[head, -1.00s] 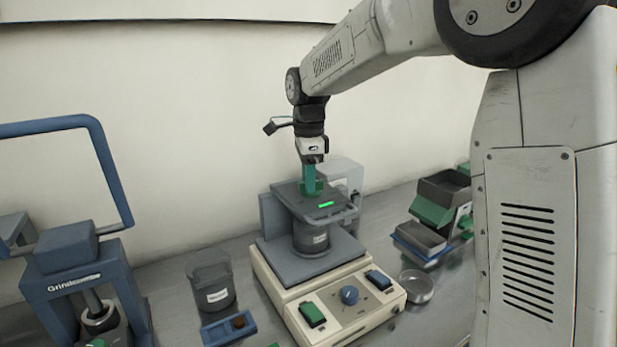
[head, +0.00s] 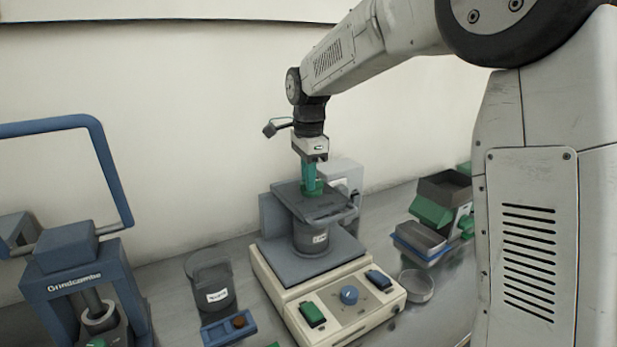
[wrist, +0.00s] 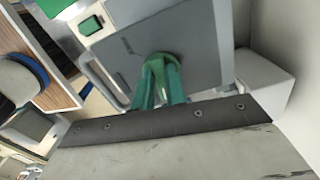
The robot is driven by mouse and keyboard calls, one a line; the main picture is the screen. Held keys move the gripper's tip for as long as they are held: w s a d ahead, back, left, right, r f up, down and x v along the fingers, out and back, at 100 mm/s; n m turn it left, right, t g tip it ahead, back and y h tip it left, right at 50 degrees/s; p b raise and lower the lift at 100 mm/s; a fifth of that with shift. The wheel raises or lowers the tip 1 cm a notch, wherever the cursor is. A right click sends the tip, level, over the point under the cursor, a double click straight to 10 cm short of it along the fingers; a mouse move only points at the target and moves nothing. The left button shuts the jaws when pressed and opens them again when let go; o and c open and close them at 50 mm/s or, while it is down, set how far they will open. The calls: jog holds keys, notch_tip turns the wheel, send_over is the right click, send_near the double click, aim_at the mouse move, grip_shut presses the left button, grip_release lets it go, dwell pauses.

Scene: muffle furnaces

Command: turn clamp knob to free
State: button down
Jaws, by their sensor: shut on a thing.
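The green clamp knob (wrist: 160,60) sits on top of a dark clamp plate (wrist: 205,55), above a dark labelled jar (head: 312,238) on the cream machine (head: 340,310). In the head view the plate (head: 332,208) lies over the jar. My gripper (head: 312,190) points straight down from above, its green fingers closed around the knob. In the wrist view the fingers (wrist: 160,88) meet at the knob and partly hide it. The knob's exact angle cannot be told.
A blue knob (head: 349,295), a green switch (head: 312,314) and a blue switch (head: 378,279) are on the machine's front. A dark labelled jar (head: 211,280) stands left. A round dish (head: 416,286) and stacked trays (head: 440,208) stand right. A blue-framed machine (head: 80,270) is far left.

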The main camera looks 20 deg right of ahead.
jog(key=n, duration=0.7)
jog(key=shift+s+d, duration=0.1)
jog(key=shift+s, duration=0.1)
jog(key=n, duration=0.6)
jog(key=shift+s+d+n, duration=0.1)
jog(key=shift+d+n, duration=0.05)
jog(key=shift+n, duration=0.15)
jog(key=n, duration=0.7)
jog(key=shift+d, duration=0.2)
jog(key=n, duration=0.6)
jog(key=shift+d+n, duration=0.15)
jog(key=shift+n, duration=0.15)
jog(key=n, duration=0.4)
jog(key=shift+w+d+n, duration=0.1)
jog(key=shift+w+n, duration=0.15)
jog(key=shift+n, duration=0.05)
jog(key=n, duration=0.3)
jog(key=shift+w+n, duration=0.1)
jog(key=shift+n, duration=0.2)
jog(key=n, duration=0.4)
jog(key=shift+w, duration=0.1)
jog(key=shift+w+n, duration=0.1)
jog(key=shift+n, duration=2)
